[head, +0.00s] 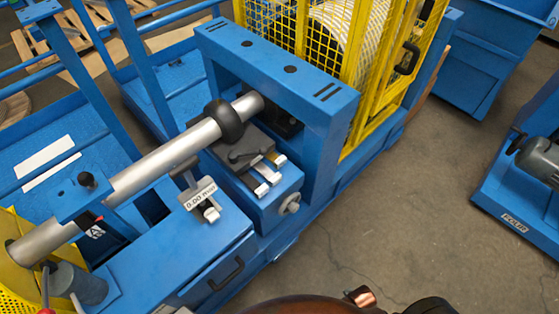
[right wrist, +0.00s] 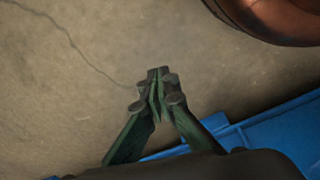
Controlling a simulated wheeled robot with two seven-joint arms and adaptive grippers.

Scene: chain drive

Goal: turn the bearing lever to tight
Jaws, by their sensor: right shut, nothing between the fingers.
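A grey shaft (head: 165,160) runs across the blue machine, with a black round collar (head: 225,121) near its far end. A dark grey bearing block (head: 248,150) sits below the collar, with pale, lever-like bars (head: 267,182) at its front. A small red-tipped handle (head: 45,289) stands at the lower left edge. I cannot tell which part is the bearing lever or its setting. My right gripper (right wrist: 158,78) is shut and empty above the concrete floor in the right wrist view, touching nothing. My left gripper is not in view.
A small display (head: 200,194) is on the front deck. A round knob (head: 290,205) projects from the blue block. A yellow mesh guard (head: 310,40) stands behind. Open concrete floor (head: 420,190) lies to the right, before another blue machine (head: 520,190) with a motor.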

